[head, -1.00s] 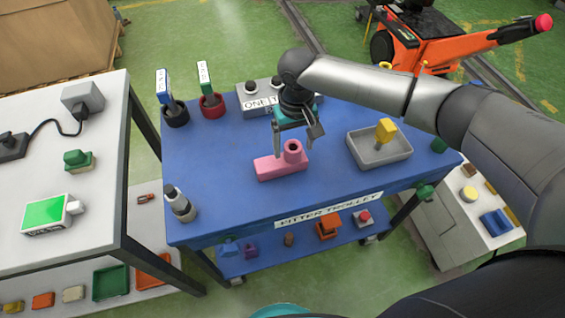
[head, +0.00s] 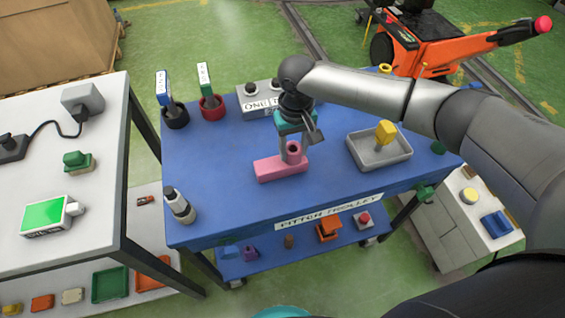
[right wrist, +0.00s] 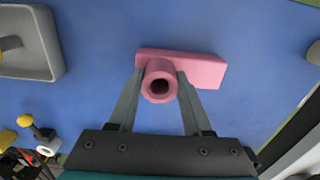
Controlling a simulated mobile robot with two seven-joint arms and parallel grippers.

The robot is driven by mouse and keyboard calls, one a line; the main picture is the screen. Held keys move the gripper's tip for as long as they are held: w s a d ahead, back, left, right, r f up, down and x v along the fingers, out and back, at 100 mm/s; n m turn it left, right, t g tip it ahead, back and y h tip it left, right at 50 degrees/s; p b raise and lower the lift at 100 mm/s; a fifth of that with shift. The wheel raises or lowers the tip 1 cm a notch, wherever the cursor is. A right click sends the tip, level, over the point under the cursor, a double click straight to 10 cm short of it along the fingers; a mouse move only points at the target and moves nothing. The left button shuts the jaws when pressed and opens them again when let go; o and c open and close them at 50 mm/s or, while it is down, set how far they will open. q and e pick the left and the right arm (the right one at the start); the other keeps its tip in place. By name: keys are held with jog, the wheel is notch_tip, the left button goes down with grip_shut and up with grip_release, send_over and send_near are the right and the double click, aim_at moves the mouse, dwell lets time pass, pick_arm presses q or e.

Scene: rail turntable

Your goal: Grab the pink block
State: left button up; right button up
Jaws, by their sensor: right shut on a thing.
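The pink block (head: 268,171) lies on the blue trolley top (head: 230,150). It is a flat bar with a round hollow post at one end. My right gripper (head: 292,153) reaches down from above and is shut on the post. In the right wrist view the two fingers (right wrist: 160,88) press on either side of the post of the pink block (right wrist: 207,70). The block appears to rest on the trolley. My left gripper is not in view.
A grey tray (head: 378,159) with a yellow-handled thing (head: 385,131) stands right of the block. A black cup (head: 174,116), a red cup (head: 212,107) and a grey box (head: 257,97) are at the back. A bottle (head: 179,205) stands front left. The trolley's middle left is clear.

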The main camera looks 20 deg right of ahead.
grip_shut()
dwell(0.7)
